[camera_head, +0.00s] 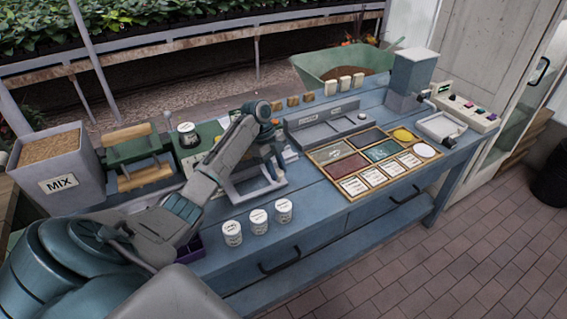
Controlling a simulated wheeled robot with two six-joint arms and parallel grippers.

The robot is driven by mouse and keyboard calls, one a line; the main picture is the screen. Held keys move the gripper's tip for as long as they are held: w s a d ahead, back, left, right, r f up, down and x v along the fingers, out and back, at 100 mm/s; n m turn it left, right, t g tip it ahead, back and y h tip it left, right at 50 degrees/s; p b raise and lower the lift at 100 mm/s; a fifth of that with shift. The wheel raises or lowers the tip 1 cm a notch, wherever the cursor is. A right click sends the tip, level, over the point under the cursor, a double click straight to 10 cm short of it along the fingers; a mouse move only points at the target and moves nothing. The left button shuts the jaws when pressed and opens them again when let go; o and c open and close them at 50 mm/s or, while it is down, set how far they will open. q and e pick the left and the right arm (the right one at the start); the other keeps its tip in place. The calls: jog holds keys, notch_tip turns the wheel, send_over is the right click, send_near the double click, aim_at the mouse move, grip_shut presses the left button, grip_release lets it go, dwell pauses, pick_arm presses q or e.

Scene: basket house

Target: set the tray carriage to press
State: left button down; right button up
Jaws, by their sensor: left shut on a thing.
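What looks like the tray carriage is a pale grey open frame (236,194) on the blue bench, left of centre. My left arm reaches over it from the lower left. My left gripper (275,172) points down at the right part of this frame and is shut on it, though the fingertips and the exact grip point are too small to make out. My arm hides part of the frame's left and back. A green press-like device (134,150) with wooden blocks stands to the left. My right gripper is not in view.
Three white pots (258,221) stand along the bench's front edge. A grey bin marked MIX (57,187) is at the left. A grey tray (325,127) and a wooden sorting board (346,188) lie to the right. A control box (466,107) is at the far right.

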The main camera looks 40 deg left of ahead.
pick_arm(q)
jog(key=c, duration=1.1)
grip_release()
jog(key=shift+r, duration=0.1)
jog(key=p+v, duration=0.2)
jog(key=v, duration=0.8)
jog(key=shift+a+r, duration=0.2)
jog(key=shift+r, duration=0.15)
jog(key=shift+f, duration=0.1)
